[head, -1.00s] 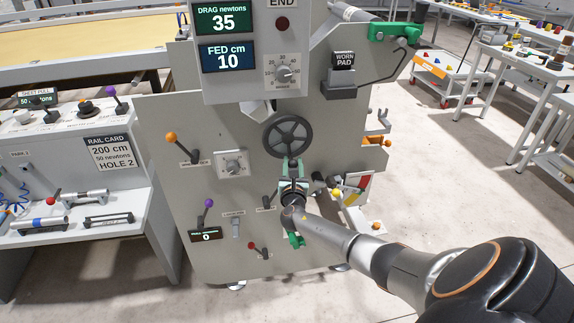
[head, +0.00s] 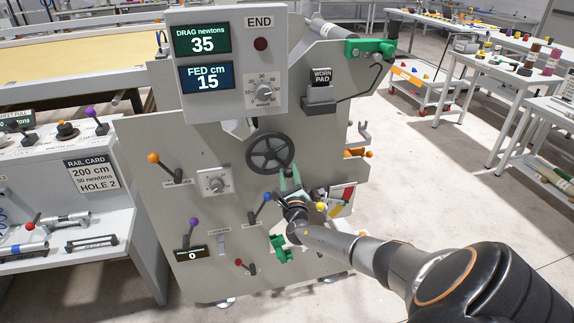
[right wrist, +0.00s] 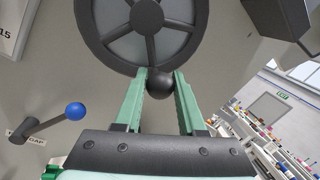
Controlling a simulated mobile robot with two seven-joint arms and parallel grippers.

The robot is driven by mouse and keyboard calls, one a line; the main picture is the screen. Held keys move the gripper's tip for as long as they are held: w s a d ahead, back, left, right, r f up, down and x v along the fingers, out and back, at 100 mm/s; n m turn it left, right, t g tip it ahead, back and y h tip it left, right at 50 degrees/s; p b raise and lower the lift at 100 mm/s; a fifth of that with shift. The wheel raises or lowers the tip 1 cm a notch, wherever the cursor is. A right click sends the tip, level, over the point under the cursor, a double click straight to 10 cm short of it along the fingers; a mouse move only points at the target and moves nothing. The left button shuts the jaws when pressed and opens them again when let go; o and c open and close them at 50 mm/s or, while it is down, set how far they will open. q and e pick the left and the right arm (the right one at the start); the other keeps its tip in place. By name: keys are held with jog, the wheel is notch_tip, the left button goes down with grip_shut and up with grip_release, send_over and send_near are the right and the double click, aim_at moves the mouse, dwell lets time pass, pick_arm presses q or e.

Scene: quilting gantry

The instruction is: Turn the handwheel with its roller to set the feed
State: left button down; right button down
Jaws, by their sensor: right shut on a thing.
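The handwheel (head: 270,153) is a dark spoked wheel on the front of the grey machine. In the right wrist view the handwheel (right wrist: 147,14) fills the top. Its roller (right wrist: 160,82), a dark rounded knob, sits at the lower rim between my green fingers. My right gripper (head: 288,174) is at the wheel's lower right and is shut on the roller. Its fingers also show in the right wrist view (right wrist: 160,85), one on each side of the roller. The feed display (head: 207,78) reads FED cm 15. My left gripper is not in view.
The drag display (head: 203,40) reads 35. A blue-knobbed lever (head: 266,197) stands close left of my right gripper. A green clamp (head: 281,248) is below. Open floor lies right of the machine.

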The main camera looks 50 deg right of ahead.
jog(key=shift+d+r, duration=0.2)
jog(key=shift+r, duration=0.15)
jog(key=c, duration=0.8)
grip_release()
jog(key=shift+f, duration=0.1)
jog(key=shift+a+f, duration=0.15)
jog(key=shift+s+a, duration=0.25)
jog(key=shift+s, duration=0.05)
jog(key=p+v, duration=0.2)
jog(key=v, duration=0.9)
jog(key=shift+s+a, duration=0.15)
jog(key=shift+s, duration=0.1)
jog(key=shift+f, duration=0.1)
